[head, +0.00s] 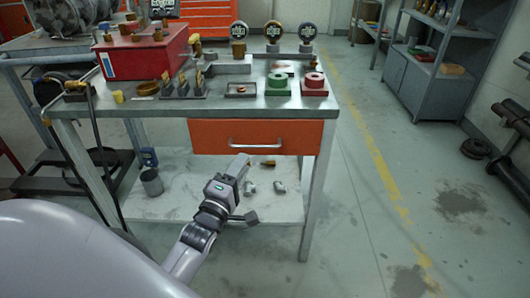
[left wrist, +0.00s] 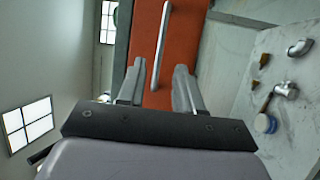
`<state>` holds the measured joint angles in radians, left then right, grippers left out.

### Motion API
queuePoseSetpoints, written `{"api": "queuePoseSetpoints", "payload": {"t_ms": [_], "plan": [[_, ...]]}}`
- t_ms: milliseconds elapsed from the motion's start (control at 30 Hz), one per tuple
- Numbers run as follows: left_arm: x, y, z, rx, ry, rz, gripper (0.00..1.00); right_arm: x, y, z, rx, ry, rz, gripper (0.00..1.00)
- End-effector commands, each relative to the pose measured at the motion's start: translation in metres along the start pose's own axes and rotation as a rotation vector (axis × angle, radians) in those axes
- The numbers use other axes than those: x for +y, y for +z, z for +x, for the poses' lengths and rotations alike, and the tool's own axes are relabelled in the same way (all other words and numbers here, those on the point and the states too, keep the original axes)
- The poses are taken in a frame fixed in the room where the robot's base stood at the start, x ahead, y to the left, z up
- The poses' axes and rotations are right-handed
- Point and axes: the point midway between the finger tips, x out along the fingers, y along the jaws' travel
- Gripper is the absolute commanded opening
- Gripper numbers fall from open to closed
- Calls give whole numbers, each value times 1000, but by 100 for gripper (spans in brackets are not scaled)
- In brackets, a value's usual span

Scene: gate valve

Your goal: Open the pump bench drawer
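The orange drawer (head: 222,138) sits under the right part of the bench top and looks shut, its front flush with the bench. Its silver bar handle (head: 255,143) runs across the front. My left gripper (head: 242,162) is just in front of and slightly below the handle. In the left wrist view, my left gripper (left wrist: 160,70) is open, with the handle (left wrist: 161,45) ahead of the gap between its fingers and the drawer front (left wrist: 180,38) behind. No contact with the handle shows. My right gripper is not in view.
The pump bench (head: 170,108) carries a red box (head: 143,55), gauges, and green and red ring parts. A grey shelf unit (head: 425,85) stands at the right.

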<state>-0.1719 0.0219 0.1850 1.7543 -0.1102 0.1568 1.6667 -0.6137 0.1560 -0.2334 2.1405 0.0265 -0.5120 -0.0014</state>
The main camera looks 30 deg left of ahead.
Motion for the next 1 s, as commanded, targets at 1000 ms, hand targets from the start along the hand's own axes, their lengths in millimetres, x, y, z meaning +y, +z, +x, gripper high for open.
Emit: {"api": "queuePoseSetpoints", "payload": {"t_ms": [1000], "plan": [[0, 0, 65, -2, -2, 4, 0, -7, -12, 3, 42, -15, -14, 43]]}}
